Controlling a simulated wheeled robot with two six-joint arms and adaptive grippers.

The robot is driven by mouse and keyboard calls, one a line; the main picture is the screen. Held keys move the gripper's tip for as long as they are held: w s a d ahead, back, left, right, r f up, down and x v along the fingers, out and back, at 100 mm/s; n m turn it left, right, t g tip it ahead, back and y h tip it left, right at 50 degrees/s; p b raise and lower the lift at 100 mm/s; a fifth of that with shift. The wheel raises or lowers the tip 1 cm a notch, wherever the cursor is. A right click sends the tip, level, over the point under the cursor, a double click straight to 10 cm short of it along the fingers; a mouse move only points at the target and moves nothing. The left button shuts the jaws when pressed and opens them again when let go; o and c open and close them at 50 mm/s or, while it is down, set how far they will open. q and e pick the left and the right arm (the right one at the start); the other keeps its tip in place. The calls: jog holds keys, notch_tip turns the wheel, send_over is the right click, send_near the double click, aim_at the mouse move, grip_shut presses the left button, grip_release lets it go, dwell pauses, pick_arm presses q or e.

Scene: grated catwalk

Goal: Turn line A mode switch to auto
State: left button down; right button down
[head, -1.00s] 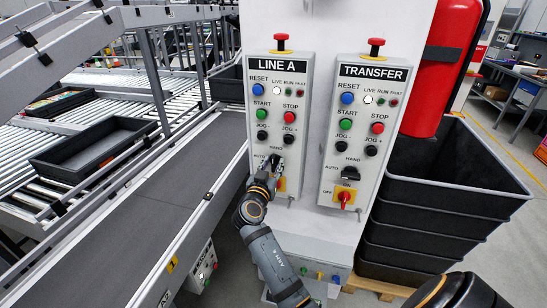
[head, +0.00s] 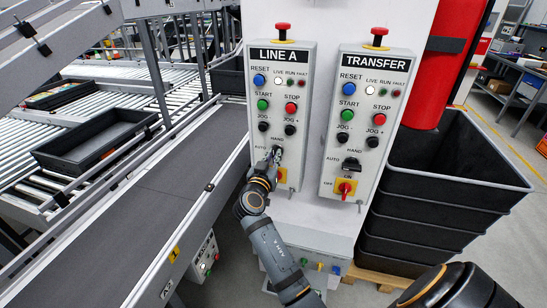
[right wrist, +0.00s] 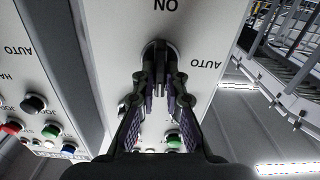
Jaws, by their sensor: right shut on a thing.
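The line A panel (head: 281,85) stands upright on a pale column, with a reset button, lamps, start and stop buttons, jog buttons and a mode switch marked AUTO and HAND. My right gripper (head: 274,156) is at that switch in the head view and hides most of it. In the right wrist view, which is upside down, the fingers of my right gripper (right wrist: 157,90) are shut on the dark switch knob (right wrist: 157,50), with the AUTO label to its right. The knob's exact pointing is hard to tell. My left gripper is not in view.
The transfer panel (head: 376,75), with its own mode switch (head: 350,165), stands close at the right. Stacked black bins (head: 440,195) are further right. A conveyor (head: 140,200) runs along the left. A yellow-and-red on/off switch (head: 345,187) is below the transfer mode switch.

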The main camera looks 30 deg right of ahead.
jog(key=n, duration=0.4)
jog(key=shift+w+a+b, duration=0.1)
jog(key=shift+b, duration=0.3)
jog(key=n, duration=0.3)
jog(key=shift+n, duration=0.3)
jog(key=shift+w+a+f+n+p, duration=0.15)
jog(key=shift+n+p, duration=0.85)
jog(key=shift+n, duration=1.35)
jog(key=shift+d+f+n+p, duration=0.1)
jog(key=shift+n+p, duration=0.85)
jog(key=shift+n, duration=1.4)
jog(key=c, duration=1.4)
grip_release()
